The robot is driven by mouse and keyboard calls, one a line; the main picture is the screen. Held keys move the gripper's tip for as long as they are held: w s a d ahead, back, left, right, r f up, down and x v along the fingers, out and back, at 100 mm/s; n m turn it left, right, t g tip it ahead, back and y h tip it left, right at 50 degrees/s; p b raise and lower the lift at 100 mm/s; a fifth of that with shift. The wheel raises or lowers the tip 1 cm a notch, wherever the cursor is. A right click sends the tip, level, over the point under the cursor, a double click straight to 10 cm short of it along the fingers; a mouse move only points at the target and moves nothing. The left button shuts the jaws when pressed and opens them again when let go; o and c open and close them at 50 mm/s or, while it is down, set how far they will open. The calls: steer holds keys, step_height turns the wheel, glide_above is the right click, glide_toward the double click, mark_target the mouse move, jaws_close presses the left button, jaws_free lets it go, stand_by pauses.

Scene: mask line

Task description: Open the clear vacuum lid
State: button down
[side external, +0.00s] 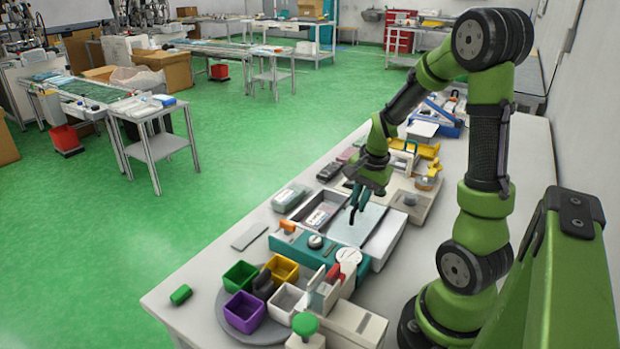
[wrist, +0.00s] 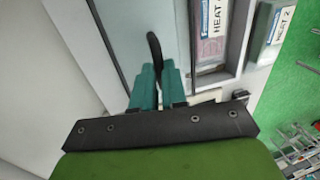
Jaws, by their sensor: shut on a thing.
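The clear vacuum lid (side external: 357,224) is a pale, see-through panel on the teal-fronted machine (side external: 318,257). It looks closed or nearly so; a small lift cannot be ruled out. In the wrist view the lid (wrist: 128,25) lies under my gripper, with a dark edge along its left side. My gripper (side external: 357,207) is over the lid, pointing down. In the wrist view its teal fingers (wrist: 157,78) are closed around a dark curved handle (wrist: 154,46), whose end sticks out past the fingertips. The fingers hide the handle's lower part.
Coloured bins (side external: 240,275) and a green-knobbed device (side external: 305,325) stand in front. Equipment crowds the bench behind; a bare strip runs along the left edge.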

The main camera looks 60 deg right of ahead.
mark_target(372, 223)
steer(key=s, duration=0.3)
steer(key=shift+s, duration=0.35)
steer(key=c, duration=1.2)
jaws_free()
steer(key=shift+o, duration=0.2)
steer(key=s+r, duration=0.3)
steer(key=r, duration=1.3)
steer(key=shift+s+r, duration=0.15)
steer(key=shift+r, duration=0.15)
